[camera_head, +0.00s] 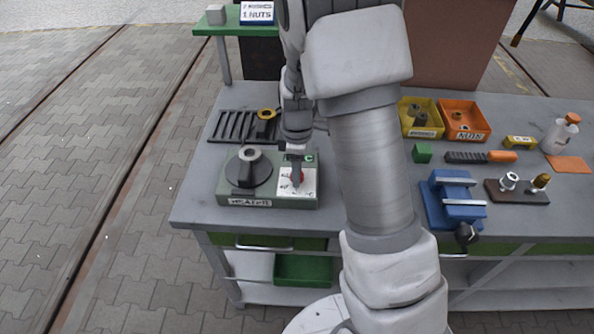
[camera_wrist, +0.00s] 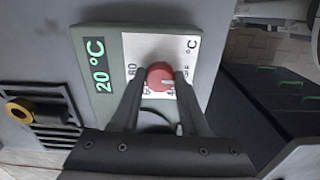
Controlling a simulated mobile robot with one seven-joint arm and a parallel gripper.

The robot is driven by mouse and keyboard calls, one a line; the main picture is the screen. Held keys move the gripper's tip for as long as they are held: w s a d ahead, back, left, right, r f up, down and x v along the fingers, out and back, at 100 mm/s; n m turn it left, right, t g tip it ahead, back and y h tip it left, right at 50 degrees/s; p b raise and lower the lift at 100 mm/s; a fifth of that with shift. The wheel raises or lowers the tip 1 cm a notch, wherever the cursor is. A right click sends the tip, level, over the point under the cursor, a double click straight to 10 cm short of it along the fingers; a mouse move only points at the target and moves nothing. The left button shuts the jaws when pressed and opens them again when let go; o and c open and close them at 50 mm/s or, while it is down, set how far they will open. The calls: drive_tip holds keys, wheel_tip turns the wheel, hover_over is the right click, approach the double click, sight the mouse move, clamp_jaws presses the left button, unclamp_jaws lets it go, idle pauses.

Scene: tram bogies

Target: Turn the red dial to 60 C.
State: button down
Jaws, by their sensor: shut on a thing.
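The red dial (camera_wrist: 160,76) sits on a white scale plate (camera_wrist: 190,46) on the green heater (camera_head: 268,190). My gripper (camera_wrist: 160,84) is shut on the dial, with one finger on each side of it. A display (camera_wrist: 97,66) beside the plate reads 20 °C in green. The scale numbers around the dial are partly hidden by the dial and fingers. In the head view the dial (camera_head: 297,175) shows small below my gripper. A black round plate with a grey ring-shaped part (camera_head: 249,155) is on the heater's left side.
A dark slotted rack with a yellow ring (camera_head: 267,114) lies behind the heater. To the right are a blue vise (camera_head: 452,200), a yellow bin (camera_head: 421,132), an orange nuts bin (camera_head: 464,134) and a bottle (camera_head: 560,135). The grey bench's front left corner is clear.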

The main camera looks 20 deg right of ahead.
drive_tip(key=m+b, duration=0.1)
drive_tip(key=m, duration=1)
drive_tip(key=shift+m, duration=0.4)
drive_tip(key=m, duration=0.5)
drive_tip(key=shift+r+p, duration=0.1)
drive_tip(key=shift+p, duration=0.2)
drive_tip(key=m+p, duration=0.1)
drive_tip(key=m, duration=0.5)
drive_tip(key=shift+m, duration=0.3)
drive_tip(key=shift+c, duration=2.1)
unclamp_jaws()
wheel_tip(320, 180, up, 17)
drive_tip(key=p, duration=0.1)
drive_tip(key=shift+r, duration=0.15)
